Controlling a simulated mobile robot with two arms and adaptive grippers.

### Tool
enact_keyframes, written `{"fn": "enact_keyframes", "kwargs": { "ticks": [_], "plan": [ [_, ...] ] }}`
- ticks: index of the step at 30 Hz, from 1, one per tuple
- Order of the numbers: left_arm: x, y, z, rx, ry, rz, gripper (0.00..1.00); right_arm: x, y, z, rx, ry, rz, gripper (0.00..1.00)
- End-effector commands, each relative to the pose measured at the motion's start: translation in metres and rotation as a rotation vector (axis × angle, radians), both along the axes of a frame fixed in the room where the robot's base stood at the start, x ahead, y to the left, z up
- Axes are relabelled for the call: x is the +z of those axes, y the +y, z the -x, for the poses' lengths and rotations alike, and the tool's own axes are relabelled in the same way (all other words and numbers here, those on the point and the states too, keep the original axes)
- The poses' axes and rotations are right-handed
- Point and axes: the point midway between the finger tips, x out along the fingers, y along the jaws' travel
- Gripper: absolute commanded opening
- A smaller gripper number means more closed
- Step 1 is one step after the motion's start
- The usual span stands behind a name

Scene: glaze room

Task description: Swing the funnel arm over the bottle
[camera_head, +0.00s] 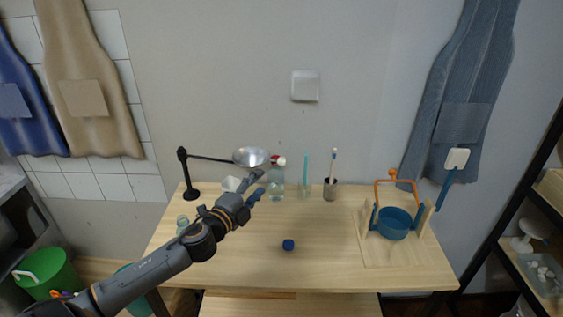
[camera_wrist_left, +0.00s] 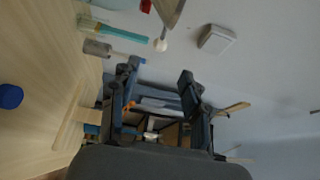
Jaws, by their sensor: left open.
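The funnel arm has a black upright stand (camera_head: 184,172) at the table's back left and a thin bar reaching right. At its end is a metal funnel (camera_head: 251,156) with a white knob (camera_head: 282,161); the knob also shows in the wrist view (camera_wrist_left: 160,45). A clear bottle (camera_head: 277,184) with red at its top stands right of the funnel in the head view. The funnel appears up and left of it, and its knob overlaps the bottle's top. My left gripper (camera_head: 254,185) is open and empty, just below the funnel in the head view, apart from the knob. My right gripper is out of view.
A blue cap (camera_head: 288,244) lies mid-table. Another bottle (camera_head: 182,222) is partly behind my arm.

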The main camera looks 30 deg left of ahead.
Motion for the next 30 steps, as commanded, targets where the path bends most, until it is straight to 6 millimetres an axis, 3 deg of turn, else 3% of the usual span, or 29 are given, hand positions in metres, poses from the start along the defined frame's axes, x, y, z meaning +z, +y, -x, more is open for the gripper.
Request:
{"fn": "enact_keyframes", "kwargs": {
  "ticks": [5, 21, 30],
  "plan": [
    [0.003, 0.001, -0.021, 0.001, -0.002, 0.004, 0.47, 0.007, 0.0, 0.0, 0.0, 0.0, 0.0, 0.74],
    [0.001, 0.006, -0.116, 0.003, 0.0, 0.008, 0.47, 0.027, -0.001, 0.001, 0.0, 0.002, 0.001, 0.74],
    [0.0, 0.007, -0.134, 0.0, 0.001, 0.007, 0.47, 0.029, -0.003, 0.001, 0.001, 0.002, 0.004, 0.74]
  ]
}}
